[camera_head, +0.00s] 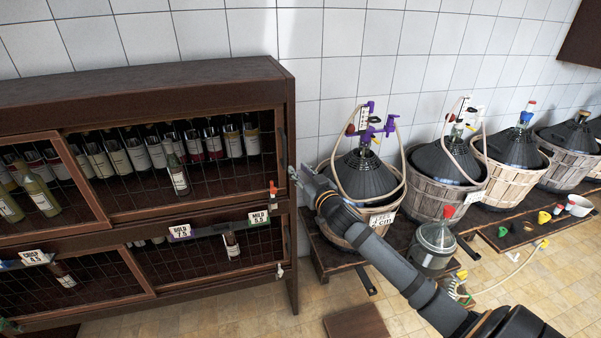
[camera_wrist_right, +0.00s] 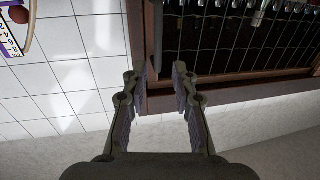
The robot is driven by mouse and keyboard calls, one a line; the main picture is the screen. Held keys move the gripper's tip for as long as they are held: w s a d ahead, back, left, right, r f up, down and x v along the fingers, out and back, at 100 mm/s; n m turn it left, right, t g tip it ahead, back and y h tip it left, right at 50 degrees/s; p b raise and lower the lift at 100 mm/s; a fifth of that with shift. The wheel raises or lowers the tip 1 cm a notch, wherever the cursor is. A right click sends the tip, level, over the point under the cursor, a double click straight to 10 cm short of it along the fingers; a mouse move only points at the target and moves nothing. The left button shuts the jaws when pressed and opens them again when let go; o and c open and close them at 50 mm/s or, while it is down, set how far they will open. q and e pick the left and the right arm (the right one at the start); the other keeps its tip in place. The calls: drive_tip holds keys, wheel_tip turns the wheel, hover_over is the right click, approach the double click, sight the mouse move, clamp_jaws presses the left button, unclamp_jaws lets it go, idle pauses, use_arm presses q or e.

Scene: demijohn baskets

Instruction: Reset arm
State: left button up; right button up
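My right arm (camera_head: 385,258) reaches up and left from the bottom right in the head view. Its gripper (camera_head: 296,174) is by the right end of the wooden bottle cabinet (camera_head: 180,80). In the right wrist view my right gripper (camera_wrist_right: 160,76) has its two fingers apart with nothing between them. The cabinet's dark edge (camera_wrist_right: 150,50) shows beyond the fingertips; I cannot tell whether they touch it. My left gripper does not show clearly in any view.
Demijohns in wicker baskets (camera_head: 438,198) stand along the tiled wall on a low dark platform (camera_head: 325,252). A glass jar with a red top (camera_head: 434,243) stands before them. Bottles (camera_head: 178,177) fill the cabinet's shelves. The tiled floor in front is partly clear.

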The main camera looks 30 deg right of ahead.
idle(0.4)
drive_tip(key=s+d+f+g+h, duration=0.1)
drive_tip(key=d+f+g, duration=0.15)
drive_tip(key=f, duration=0.95)
drive_tip(key=s+d+f+g, duration=0.2)
drive_tip(key=d+f, duration=0.1)
drive_tip(key=f, duration=0.8)
drive_tip(key=s+f+g, duration=0.1)
drive_tip(key=s+f, duration=0.2)
drive_tip(key=f, duration=0.4)
drive_tip(key=s+f+g+b, duration=0.1)
drive_tip(key=s+f+g, duration=0.1)
drive_tip(key=s+f, duration=0.3)
drive_tip(key=s+f+g, duration=0.1)
drive_tip(key=s+f, duration=0.1)
drive_tip(key=f, duration=0.6)
drive_tip(key=s+a+f+g+b, duration=0.1)
drive_tip(key=s+a+f+g, duration=0.3)
drive_tip(key=s+f, duration=1.15)
drive_tip(key=s+a+f+g+y, duration=0.1)
drive_tip(key=s+a+f, duration=0.3)
drive_tip(key=s, duration=0.7)
drive_tip(key=s+a+f+n+g, duration=0.1)
drive_tip(key=s+a+f+g, duration=0.2)
drive_tip(key=s, duration=0.9)
wheel_tip(320, 180, down, 2)
drive_tip(key=shift+a+f+y, duration=0.15)
drive_tip(key=shift+a+y, duration=0.25)
drive_tip(key=shift+a, duration=0.6)
